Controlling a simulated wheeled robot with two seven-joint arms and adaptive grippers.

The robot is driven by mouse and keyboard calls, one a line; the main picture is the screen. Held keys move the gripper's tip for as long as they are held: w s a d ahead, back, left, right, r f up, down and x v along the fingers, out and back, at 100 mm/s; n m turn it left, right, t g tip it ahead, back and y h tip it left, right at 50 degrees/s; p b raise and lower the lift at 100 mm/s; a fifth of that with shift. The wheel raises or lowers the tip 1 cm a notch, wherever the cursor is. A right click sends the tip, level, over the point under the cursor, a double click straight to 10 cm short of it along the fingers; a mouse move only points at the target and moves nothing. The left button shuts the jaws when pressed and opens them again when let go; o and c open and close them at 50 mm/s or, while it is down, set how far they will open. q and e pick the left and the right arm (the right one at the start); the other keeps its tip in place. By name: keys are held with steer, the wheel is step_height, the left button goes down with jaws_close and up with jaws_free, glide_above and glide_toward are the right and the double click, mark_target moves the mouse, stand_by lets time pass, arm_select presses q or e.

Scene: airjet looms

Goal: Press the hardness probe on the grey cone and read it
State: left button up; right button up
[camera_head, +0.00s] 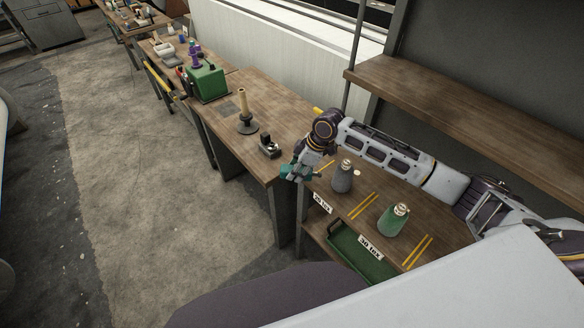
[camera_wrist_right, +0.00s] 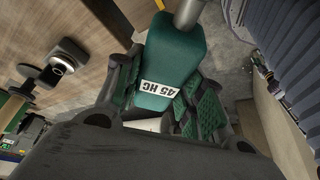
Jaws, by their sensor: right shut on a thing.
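The grey cone (camera_head: 342,178) stands upright on the wooden bench, with a pale tip. My right gripper (camera_head: 296,173) is just left of it, by the bench's front edge, apart from the cone as far as I can tell. In the right wrist view the gripper (camera_wrist_right: 165,108) is shut on the hardness probe (camera_wrist_right: 172,55), a green body with a metal rod at its upper end. A white label on it shows upside down and seems to say "45 HC". The cone cannot be made out in the right wrist view. My left gripper is out of view.
A green cone (camera_head: 393,220) stands to the right among yellow line marks. A small black device (camera_head: 268,147) and a tan tube on a stand (camera_head: 243,108) are on the left bench.

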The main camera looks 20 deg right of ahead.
steer(key=shift+s+d+p, duration=0.25)
steer(key=shift+s+d, duration=0.05)
steer(key=shift+d, duration=0.3)
steer(key=shift+s+d+p, duration=0.25)
steer(key=shift+d, duration=0.3)
